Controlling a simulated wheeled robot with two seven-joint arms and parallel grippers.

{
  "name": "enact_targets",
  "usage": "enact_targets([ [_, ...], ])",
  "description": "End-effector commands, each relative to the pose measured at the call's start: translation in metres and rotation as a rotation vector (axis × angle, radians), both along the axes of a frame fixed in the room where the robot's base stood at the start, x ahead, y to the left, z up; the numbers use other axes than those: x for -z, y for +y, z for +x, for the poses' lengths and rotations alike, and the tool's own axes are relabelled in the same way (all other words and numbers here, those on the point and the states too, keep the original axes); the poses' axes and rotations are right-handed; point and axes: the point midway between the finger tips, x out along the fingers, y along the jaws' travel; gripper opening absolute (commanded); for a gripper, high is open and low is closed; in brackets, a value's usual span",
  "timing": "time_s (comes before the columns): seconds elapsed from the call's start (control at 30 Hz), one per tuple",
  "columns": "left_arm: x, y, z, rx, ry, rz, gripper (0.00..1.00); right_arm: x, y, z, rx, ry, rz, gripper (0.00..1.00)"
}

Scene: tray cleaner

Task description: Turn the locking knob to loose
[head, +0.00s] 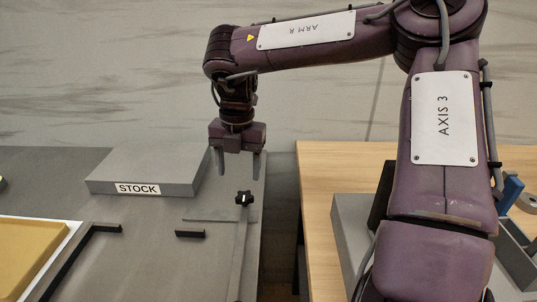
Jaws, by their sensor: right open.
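The locking knob (244,198) is a small black star-shaped knob. It sits on a grey bar (239,250) near the right edge of the grey table. My right gripper (237,170) points down, open and empty. In the head view it appears just above the knob, with its fingers apart; I cannot tell the exact height gap. The knob is fully visible, but I see no marking that tells whether it is tight or loose. My left gripper is not in view.
A grey block labelled STOCK (150,170) lies left of my right gripper. A yellow tray (25,255) and black corner bracket (75,255) are at lower left. A short black bar (190,234) is near the knob. A gap separates the wooden table (318,190).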

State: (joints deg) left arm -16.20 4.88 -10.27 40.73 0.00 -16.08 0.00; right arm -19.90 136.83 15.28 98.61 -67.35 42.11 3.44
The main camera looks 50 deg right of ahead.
Motion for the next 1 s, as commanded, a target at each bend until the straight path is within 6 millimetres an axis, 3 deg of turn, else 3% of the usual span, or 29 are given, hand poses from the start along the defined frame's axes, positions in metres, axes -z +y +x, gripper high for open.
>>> enact_targets([
  [0.03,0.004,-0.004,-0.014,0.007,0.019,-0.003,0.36,0.001,-0.002,-0.001,-0.004,0.01,-0.021,0.63],
  [0.13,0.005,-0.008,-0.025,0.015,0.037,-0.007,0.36,0.004,-0.004,-0.002,-0.006,0.02,-0.038,0.63],
  [0.6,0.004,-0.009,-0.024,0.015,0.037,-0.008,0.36,0.069,-0.003,-0.002,-0.006,0.019,-0.036,0.63],
  [1.0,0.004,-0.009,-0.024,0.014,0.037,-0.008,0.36,0.077,-0.003,-0.002,-0.005,0.016,-0.036,0.61],
])
